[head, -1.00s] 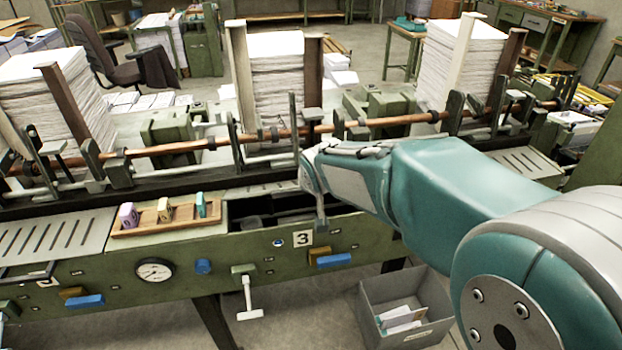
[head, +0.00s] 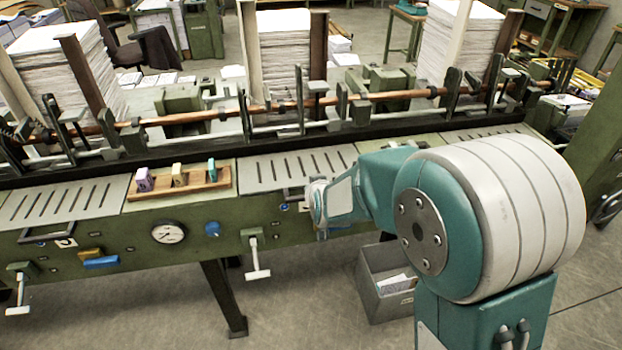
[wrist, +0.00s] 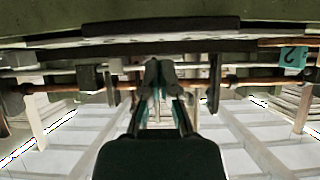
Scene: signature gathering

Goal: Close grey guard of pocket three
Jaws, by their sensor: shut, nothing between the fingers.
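The grey slotted guard (head: 292,172) of pocket three lies flat across the pocket in the head view, level with the neighbouring guards. No dark opening shows there. My gripper (head: 318,208) is at the front edge of that pocket, at the right end of its handle. My arm partly hides it and the number plate. In the wrist view my gripper (wrist: 159,70) has its fingers together and empty, below a dark bar (wrist: 162,27) on the machine. Whether the fingers touch the guard or handle cannot be told.
A wooden tray (head: 215,184) with small coloured blocks stands left of the guard. Paper stacks (head: 282,72) and a copper rod (head: 220,113) are behind. A lever (head: 256,258) sticks out in front. A grey bin (head: 378,300) stands on the floor.

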